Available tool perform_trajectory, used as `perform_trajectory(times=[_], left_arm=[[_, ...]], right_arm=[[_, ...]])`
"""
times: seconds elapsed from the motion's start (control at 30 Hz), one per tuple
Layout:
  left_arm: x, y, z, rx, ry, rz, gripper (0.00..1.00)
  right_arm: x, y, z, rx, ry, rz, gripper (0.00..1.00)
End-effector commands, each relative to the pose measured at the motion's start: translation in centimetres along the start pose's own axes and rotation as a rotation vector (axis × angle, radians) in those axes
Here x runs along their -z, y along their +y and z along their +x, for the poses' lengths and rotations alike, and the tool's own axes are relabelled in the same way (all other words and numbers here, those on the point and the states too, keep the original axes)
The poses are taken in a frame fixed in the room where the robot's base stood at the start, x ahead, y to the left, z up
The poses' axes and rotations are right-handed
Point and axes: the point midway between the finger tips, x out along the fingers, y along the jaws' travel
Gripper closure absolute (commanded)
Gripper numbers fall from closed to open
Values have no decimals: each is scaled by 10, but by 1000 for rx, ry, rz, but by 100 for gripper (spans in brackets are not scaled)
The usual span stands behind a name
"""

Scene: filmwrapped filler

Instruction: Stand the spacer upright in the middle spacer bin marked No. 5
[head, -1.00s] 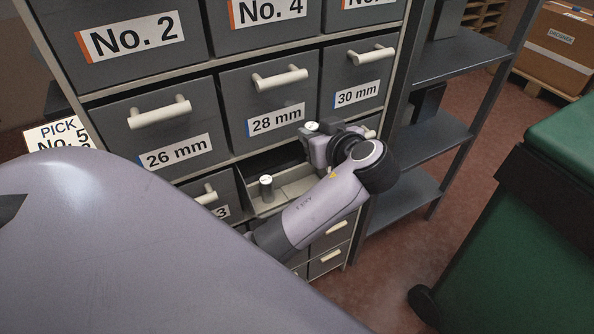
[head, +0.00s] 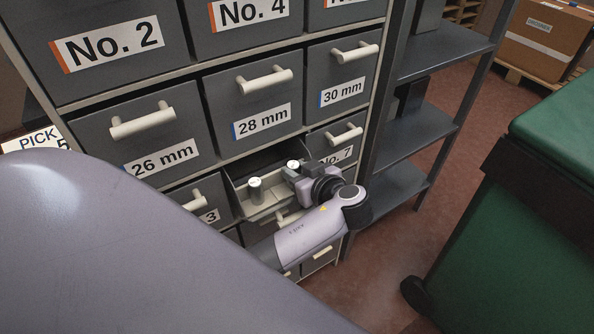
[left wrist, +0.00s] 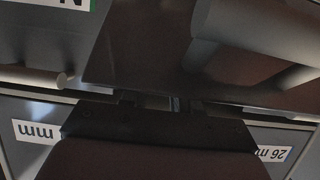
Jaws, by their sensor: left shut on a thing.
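An open drawer bin (head: 268,207) sits between the drawers ending in 3 and marked No. 7 in the head view. Its own label is not visible. A grey cylindrical spacer with a pale top (head: 255,191) stands upright in its left part. My left gripper (head: 292,174) is over the bin's right part, shut on a second pale-topped spacer (head: 293,164). Only the top of this spacer shows, so I cannot tell whether it touches the bin floor. The left wrist view is dark; the gripper's fingers (left wrist: 160,103) show, but the held spacer is not clear. My right gripper is not in view.
Closed drawers marked 26 mm (head: 150,130), 28 mm (head: 255,95) and 30 mm (head: 342,70) are just above the bin. A grey shelf rack (head: 425,130) stands right of the cabinet. A green container (head: 530,220) is at the far right, with open floor between.

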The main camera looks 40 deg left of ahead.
Motion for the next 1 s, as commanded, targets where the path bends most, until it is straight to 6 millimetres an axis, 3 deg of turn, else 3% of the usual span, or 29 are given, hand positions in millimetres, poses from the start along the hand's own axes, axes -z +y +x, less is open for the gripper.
perform_trajectory(times=[0.37,0.4,0.47,0.5,1.0], left_arm=[[-5,0,2,0,1,-2,100],[-5,0,2,0,0,-1,67],[-4,0,2,0,0,-1,47],[-4,0,2,0,0,-1,44],[1,1,2,0,1,0,44]], right_arm=[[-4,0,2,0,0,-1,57],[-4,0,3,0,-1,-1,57],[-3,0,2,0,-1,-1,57],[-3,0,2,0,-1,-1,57],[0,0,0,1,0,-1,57]])
